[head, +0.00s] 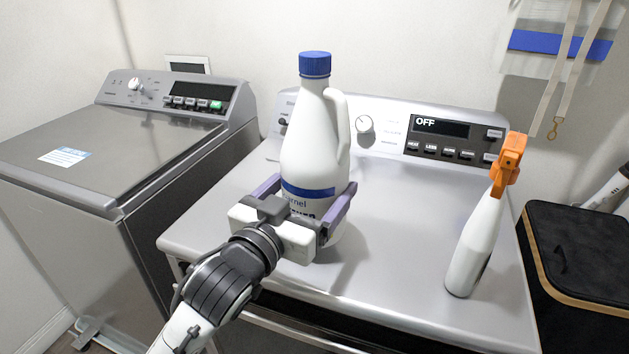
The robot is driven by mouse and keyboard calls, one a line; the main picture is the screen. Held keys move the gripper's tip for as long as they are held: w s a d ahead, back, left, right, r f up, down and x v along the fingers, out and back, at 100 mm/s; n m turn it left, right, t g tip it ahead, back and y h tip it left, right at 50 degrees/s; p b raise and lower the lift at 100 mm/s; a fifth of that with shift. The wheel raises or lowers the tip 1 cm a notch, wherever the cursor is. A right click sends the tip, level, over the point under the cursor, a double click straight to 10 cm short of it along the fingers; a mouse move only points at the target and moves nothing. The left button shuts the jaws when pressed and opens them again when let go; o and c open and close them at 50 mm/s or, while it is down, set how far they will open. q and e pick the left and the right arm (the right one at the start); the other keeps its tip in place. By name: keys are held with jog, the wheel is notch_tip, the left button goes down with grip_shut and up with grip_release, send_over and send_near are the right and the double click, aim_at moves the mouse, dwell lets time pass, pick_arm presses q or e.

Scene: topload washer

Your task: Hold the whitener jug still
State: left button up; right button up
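The whitener jug (312,150) is a white bottle with a blue cap, a side handle on its right and a blue-banded label. It stands upright on the top of the right-hand machine (400,245). My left gripper (314,190) reaches in from the lower left with its purple fingers on either side of the jug's lower body at label height. The fingers appear closed against the jug's sides. The gripper body hides part of the label and the lower front of the jug.
A white spray bottle with an orange head (476,235) stands at the machine's right front. A control panel (440,130) reading OFF runs behind the jug. A topload washer (110,150) stands left across a gap. A black bin (580,260) stands right. The machine top between jug and spray bottle is clear.

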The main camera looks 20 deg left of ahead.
pick_arm(q)
jog(key=shift+f, duration=1.05)
jog(key=o, duration=1.7)
jog(key=shift+f, duration=0.55)
jog(key=o, duration=0.3)
jog(key=shift+r, duration=0.1)
jog(key=shift+s, duration=0.2)
jog(key=s, duration=0.2)
jog(key=s+a+b, duration=0.1)
jog(key=s, duration=0.5)
jog(key=shift+s+a, duration=0.2)
jog(key=shift+s+a+r+p, duration=0.15)
jog(key=shift+s+p, duration=0.15)
jog(key=shift+s, duration=0.5)
jog(key=shift+s+a+f+p, duration=0.1)
jog(key=shift+s+p, duration=0.2)
jog(key=shift+s, duration=0.5)
